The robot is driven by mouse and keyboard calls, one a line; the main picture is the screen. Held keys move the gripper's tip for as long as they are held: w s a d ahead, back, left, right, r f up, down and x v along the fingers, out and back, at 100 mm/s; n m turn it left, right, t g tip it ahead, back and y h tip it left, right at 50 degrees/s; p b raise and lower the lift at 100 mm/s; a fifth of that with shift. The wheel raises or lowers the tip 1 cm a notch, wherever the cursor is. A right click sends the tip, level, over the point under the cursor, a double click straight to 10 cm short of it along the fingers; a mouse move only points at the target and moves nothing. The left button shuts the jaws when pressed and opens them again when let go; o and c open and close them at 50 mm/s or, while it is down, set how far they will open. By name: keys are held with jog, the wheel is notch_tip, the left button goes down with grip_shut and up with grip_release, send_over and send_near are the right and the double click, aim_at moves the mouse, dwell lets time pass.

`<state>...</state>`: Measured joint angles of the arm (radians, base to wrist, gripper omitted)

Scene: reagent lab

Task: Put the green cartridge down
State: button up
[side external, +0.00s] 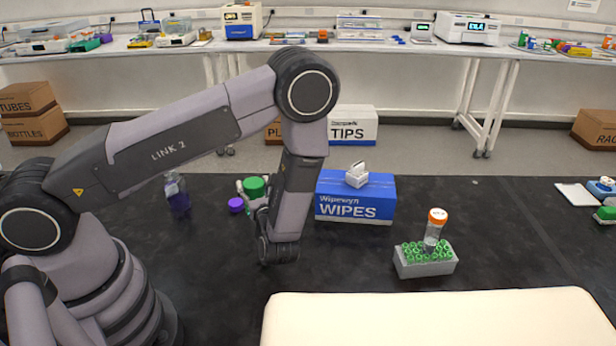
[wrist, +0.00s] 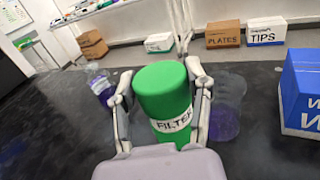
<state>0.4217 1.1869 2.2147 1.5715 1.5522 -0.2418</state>
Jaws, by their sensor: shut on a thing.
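The green cartridge (wrist: 163,95), with a white band reading "FILTER", stands between the fingers of my gripper (wrist: 160,108) in the wrist view. My gripper is shut on it, one finger on each side. In the side external view the cartridge's green top (side external: 255,187) shows to the left of my wrist, and my gripper (side external: 252,203) is partly hidden behind it. The lower end of the cartridge is hidden, so I cannot tell whether it touches the black table.
A blue wipes box (side external: 355,199) stands to the right. Farther right is a tube rack (side external: 426,268) with an orange-capped tube (side external: 435,228). A cream pad (side external: 430,318) lies in front.

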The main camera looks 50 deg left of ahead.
jog(key=w+d+m+t+h, duration=0.3)
jog(key=d+m+t+h, duration=0.25)
jog(key=d, duration=0.65)
jog(key=w+d+m+t+h, duration=0.45)
jog(key=d+h, duration=0.25)
jog(key=d, duration=0.5)
jog(key=shift+m, duration=0.4)
jog(key=shift+s+d+f, duration=0.1)
jog(key=shift+s+f, duration=0.05)
jog(key=shift+f, duration=1.3)
jog(key=shift+s+a+f, duration=0.1)
jog(key=shift+s+f, duration=0.05)
jog(key=shift+f, duration=1.35)
jog(key=shift+s+d+f, duration=0.1)
jog(key=shift+s+f, duration=0.05)
jog(key=shift+f, duration=1.3)
jog(key=shift+f, duration=0.2)
jog(key=o, duration=1.2)
jog(key=shift+r, duration=0.1)
